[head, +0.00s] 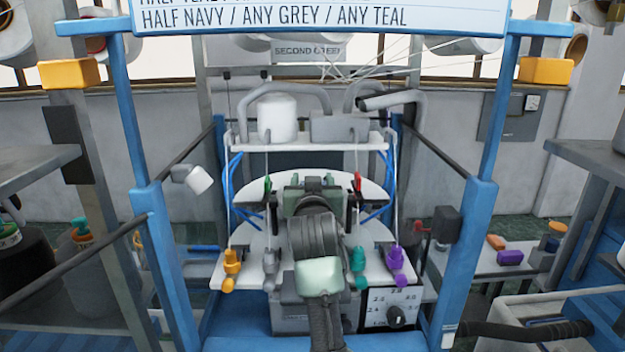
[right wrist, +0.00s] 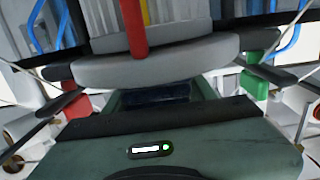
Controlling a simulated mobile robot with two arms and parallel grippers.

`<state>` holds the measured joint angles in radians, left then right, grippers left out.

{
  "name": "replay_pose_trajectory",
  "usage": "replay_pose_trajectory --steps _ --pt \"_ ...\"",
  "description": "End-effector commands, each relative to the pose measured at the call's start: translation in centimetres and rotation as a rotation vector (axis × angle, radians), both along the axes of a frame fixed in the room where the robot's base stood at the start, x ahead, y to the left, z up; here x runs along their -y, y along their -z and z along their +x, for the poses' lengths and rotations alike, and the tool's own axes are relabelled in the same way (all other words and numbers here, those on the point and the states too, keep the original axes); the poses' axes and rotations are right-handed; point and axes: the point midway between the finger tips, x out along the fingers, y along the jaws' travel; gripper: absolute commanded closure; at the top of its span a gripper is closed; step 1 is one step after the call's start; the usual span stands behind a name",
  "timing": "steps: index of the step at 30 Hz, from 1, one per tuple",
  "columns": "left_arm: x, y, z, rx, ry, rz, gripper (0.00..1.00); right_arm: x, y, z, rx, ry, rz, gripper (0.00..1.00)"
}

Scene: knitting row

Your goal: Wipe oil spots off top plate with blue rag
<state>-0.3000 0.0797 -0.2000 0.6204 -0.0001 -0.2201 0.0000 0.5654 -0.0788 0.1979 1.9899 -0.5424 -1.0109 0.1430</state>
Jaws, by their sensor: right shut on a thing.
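My right arm reaches up from the bottom centre of the head view, and its gripper (head: 312,183) is over the middle of the knitting machine, its fingertips largely hidden behind the wrist. In the right wrist view a dark blue patch, which looks like the blue rag (right wrist: 155,95), shows just beyond the gripper body; the gripper is shut on it. A round white plate (head: 372,190) shows behind and beside the gripper, above a lower white plate (head: 255,243). Which is the top plate is hard to tell. I cannot make out oil spots. My left gripper is not in view.
Blue posts (head: 470,260) flank the machine. A white shelf (head: 350,141) bears a yarn cone (head: 278,118) behind it. Yellow (head: 231,265), teal (head: 358,262) and purple (head: 397,262) parts stand along the front. A red post (right wrist: 133,30) rises close ahead in the wrist view.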

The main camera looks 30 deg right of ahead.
Motion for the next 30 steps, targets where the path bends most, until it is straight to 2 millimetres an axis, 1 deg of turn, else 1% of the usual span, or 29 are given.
replay_pose_trajectory --steps 1,9,13,24,26,30 --pt "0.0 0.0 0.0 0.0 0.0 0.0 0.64 0.2 0.3 0.4 -0.007 0.001 0.002 0.77" --pt "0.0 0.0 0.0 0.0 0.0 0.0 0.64 1.6 0.1 2.5 -0.005 0.001 0.001 0.77" --pt "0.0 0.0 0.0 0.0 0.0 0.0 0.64 2.0 0.0 3.2 -0.005 0.001 0.002 0.77" --pt "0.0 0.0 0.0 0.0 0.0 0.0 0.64 2.2 -0.1 3.4 -0.002 0.001 0.001 0.77" --pt "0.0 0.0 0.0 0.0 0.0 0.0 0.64 2.2 -0.4 3.4 -0.001 0.001 0.001 0.77" --pt "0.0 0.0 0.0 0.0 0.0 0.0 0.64 2.2 -1.8 3.4 0.003 0.001 0.001 0.77"
